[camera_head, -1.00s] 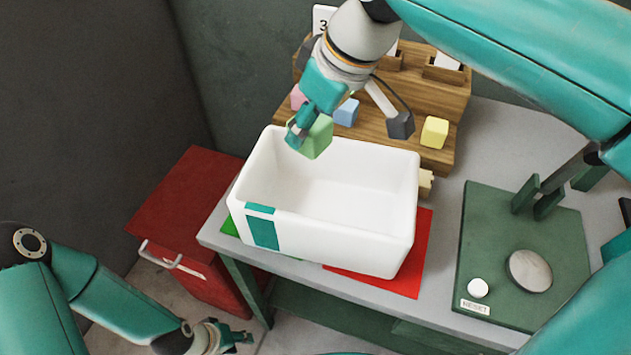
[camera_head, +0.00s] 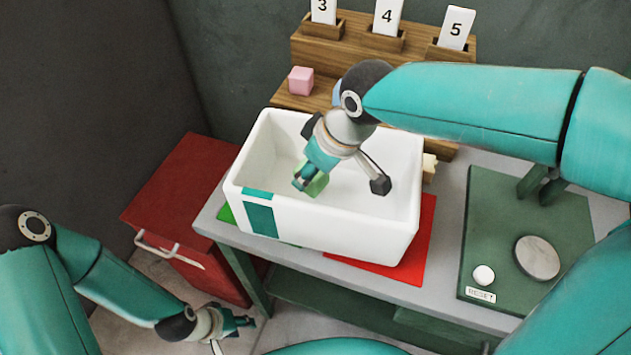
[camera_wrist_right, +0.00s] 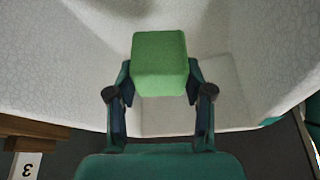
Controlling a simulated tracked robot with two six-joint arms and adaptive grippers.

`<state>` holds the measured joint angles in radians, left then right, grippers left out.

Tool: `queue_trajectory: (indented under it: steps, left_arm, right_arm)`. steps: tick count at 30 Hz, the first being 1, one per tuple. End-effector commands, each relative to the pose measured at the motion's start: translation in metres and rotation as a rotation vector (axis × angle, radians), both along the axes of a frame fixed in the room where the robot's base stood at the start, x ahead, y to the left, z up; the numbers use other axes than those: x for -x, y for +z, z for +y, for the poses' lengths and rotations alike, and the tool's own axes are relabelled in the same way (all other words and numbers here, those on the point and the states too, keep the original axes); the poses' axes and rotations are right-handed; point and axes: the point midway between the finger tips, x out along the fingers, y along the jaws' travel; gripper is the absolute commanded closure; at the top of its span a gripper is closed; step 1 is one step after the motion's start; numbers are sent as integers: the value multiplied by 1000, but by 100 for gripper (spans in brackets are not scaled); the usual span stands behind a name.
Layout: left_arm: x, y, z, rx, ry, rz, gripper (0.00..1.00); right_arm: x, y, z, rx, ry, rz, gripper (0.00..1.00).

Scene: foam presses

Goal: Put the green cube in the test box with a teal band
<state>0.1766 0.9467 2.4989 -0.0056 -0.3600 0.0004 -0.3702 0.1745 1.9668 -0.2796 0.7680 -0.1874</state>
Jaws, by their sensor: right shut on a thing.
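The test box (camera_head: 330,232) is a white open tub with a teal band (camera_head: 259,215) at the left end of its front wall. My right gripper (camera_head: 307,180) reaches down inside the box, near its left side. It is shut on the green cube (camera_head: 317,185). In the right wrist view the green cube (camera_wrist_right: 160,64) sits between both fingers, with the pale box walls and floor around it. I cannot tell whether the cube touches the floor. My left gripper (camera_head: 240,322) hangs low at the left, away from the box, its fingers too small to read.
The box stands on a grey table over green and red mats (camera_head: 418,240). Behind it, a wooden stepped rack (camera_head: 350,54) carries numbered cards and a pink cube (camera_head: 301,81). A green press base (camera_head: 510,215) stands right; a red cabinet (camera_head: 180,190) stands left.

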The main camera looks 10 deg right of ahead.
Motion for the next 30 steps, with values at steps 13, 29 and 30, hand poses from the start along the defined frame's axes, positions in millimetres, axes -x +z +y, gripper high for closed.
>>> queue_trajectory:
  steps: [13, 29, 30]
  left_arm:
    - [0, -4, 0, 0, 0, 0, 60]
    - [0, -5, 0, 0, 0, 0, 60]
    - [0, -5, 0, 0, 0, 0, 60]
  right_arm:
    - [0, -42, 0, 0, 1, 1, 73]
    - [0, -43, 0, 0, 0, 1, 24]
    - [0, -43, 0, 0, -1, 2, 24]
